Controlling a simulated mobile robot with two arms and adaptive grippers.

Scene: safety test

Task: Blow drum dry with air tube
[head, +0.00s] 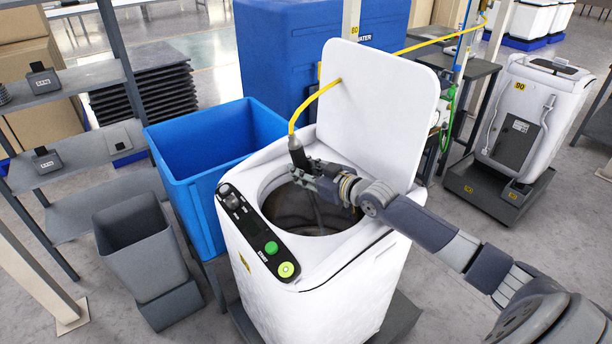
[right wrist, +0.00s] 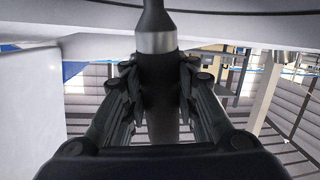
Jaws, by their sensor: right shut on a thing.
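A white top-loading washing machine (head: 335,290) stands in the middle of the head view with its lid (head: 378,95) raised. Its drum (head: 305,212) shows as a dark round opening. My right gripper (head: 305,172) is over the drum opening, shut on the dark handle of the air tube (head: 297,152). A yellow hose (head: 305,108) runs from the top of the handle up in front of the lid. In the right wrist view the handle (right wrist: 156,42) stands upright between the fingers. Part of the drum is hidden by my right arm. My left gripper is not in view.
A blue open bin (head: 175,150) and a grey bin (head: 145,255) stand left of the machine. A shelf (head: 75,90) is at the far left. Another white machine (head: 530,120) stands at the back right. A blue tank (head: 285,50) is behind.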

